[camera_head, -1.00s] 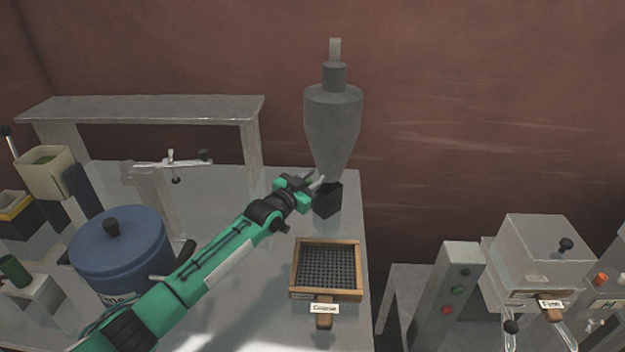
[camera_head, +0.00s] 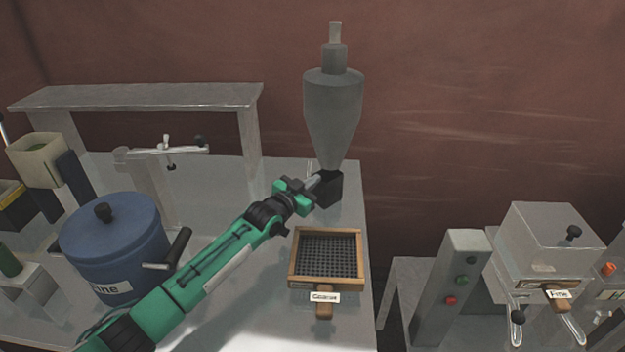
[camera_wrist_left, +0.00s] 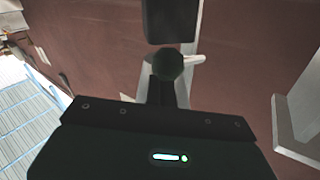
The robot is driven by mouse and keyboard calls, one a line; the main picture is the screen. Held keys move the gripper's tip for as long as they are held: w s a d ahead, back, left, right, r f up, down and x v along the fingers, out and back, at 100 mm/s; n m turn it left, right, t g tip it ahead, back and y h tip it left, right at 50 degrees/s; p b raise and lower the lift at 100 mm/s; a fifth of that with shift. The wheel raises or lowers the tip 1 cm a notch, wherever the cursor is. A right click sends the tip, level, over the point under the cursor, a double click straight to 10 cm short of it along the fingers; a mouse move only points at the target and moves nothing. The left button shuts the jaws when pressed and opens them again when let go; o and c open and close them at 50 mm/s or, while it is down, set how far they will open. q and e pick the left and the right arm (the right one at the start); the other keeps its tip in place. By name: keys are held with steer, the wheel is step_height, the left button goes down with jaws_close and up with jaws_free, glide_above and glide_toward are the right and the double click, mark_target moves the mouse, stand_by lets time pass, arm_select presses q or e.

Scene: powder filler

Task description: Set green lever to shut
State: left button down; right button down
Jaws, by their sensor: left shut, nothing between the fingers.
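My left gripper (camera_head: 313,182) is shut and empty. Its tips are at the left side of the black block (camera_head: 330,190) under the grey funnel-shaped hopper (camera_head: 333,110); I cannot tell whether they touch it. No green lever shows clearly in the head view; the gripper may hide it. In the left wrist view a dark round knob (camera_wrist_left: 168,64) is just beyond the gripper's dark body. Its colour is too dark to tell, and a pale bar is behind it. My right gripper is not in view.
A wooden sieve (camera_head: 325,259) labelled Coarse lies close below the gripper. A blue lidded pot (camera_head: 115,245) stands left of my forearm. A grey shelf (camera_head: 140,97) stands behind. A control box (camera_head: 452,285) with buttons is at right, past the table's right edge.

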arm_select(q)
steer(key=c, duration=1.9)
jaws_free()
steer(key=shift+a, duration=0.1)
steer(key=o, duration=0.8)
steer(key=shift+r, duration=0.25)
steer(key=shift+c, duration=0.2)
steer(key=b+v, duration=0.2)
steer(key=v, duration=1.1)
steer(key=shift+s+a, duration=0.2)
steer(key=shift+s, duration=0.1)
steer(key=shift+f, duration=0.1)
